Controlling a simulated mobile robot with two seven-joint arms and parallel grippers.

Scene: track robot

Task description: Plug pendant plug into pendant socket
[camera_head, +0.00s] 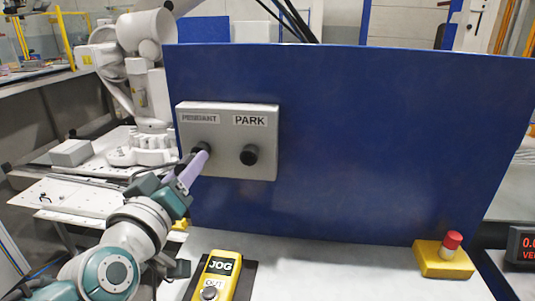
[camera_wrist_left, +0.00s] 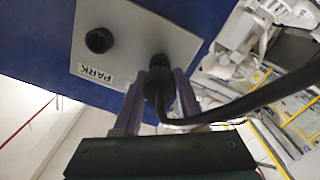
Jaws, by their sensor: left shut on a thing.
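The pendant plug (camera_wrist_left: 156,90) is black, with a thick black cable (camera_wrist_left: 225,117) running off to the right in the left wrist view. My left gripper (camera_wrist_left: 160,88) is shut on the plug, its purple fingers on either side. In the head view my left gripper (camera_head: 200,160) reaches in from the lower left to the PENDANT side of the grey socket box (camera_head: 228,119). The plug's front meets the box face at the pendant socket (camera_head: 203,146), which is mostly hidden. I cannot tell how deep the plug sits. My right gripper is not in view.
A black round PARK fitting (camera_head: 249,154) is to the right on the same box. The box is on a blue panel (camera_head: 350,140). A yellow JOG pendant (camera_head: 217,274) lies in front, and a red emergency button (camera_head: 452,241) stands at right. A white robot arm (camera_head: 147,80) stands behind.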

